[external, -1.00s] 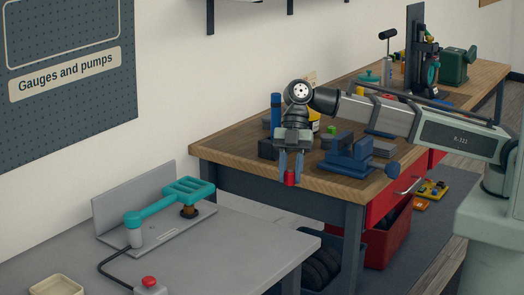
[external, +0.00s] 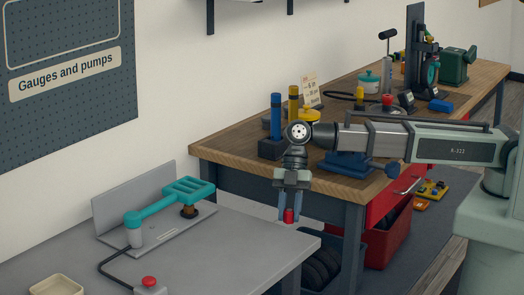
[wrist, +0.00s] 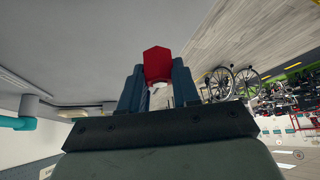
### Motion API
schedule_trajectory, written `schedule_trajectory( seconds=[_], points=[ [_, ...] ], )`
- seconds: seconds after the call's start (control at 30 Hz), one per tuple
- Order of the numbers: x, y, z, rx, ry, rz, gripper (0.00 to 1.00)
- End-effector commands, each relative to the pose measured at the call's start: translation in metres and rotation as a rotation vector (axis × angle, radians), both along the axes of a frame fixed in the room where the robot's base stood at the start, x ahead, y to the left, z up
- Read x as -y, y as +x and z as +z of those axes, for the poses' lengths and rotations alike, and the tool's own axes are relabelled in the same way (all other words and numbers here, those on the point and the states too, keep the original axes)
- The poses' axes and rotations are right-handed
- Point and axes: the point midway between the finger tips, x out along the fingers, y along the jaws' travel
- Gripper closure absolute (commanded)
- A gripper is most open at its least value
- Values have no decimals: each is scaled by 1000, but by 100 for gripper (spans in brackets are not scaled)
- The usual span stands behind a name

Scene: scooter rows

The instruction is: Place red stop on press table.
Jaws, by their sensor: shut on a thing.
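My gripper (external: 289,212) is shut on the red stop (external: 289,217), which hangs between the fingertips, pointing down. In the wrist view the red stop (wrist: 157,62) shows between the two dark blue fingers (wrist: 157,85). The press table (external: 225,255) is the grey table at the lower left, with a teal press (external: 165,203) on it. The stop appears near the table's right end in the external view. I cannot tell its exact height or whether it is fully over the top.
A red button box (external: 149,286) with a cable and a beige tray (external: 55,286) are on the grey table's front. A wooden workbench (external: 235,150) with a blue vise and several tools stands behind. The grey top between press and right end is bare.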

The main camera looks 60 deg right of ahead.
Motion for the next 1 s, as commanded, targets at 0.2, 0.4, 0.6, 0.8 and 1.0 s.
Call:
schedule_trajectory(
  seconds=[0.2,0.4,0.6,0.8,1.0],
  points=[
    [0,0,-16,0,0,1,98],
    [0,0,-35,0,0,-1,98],
    [0,0,-51,0,0,0,98],
    [0,0,-51,1,1,0,98],
    [0,0,-54,1,1,0,68]
  ],
)
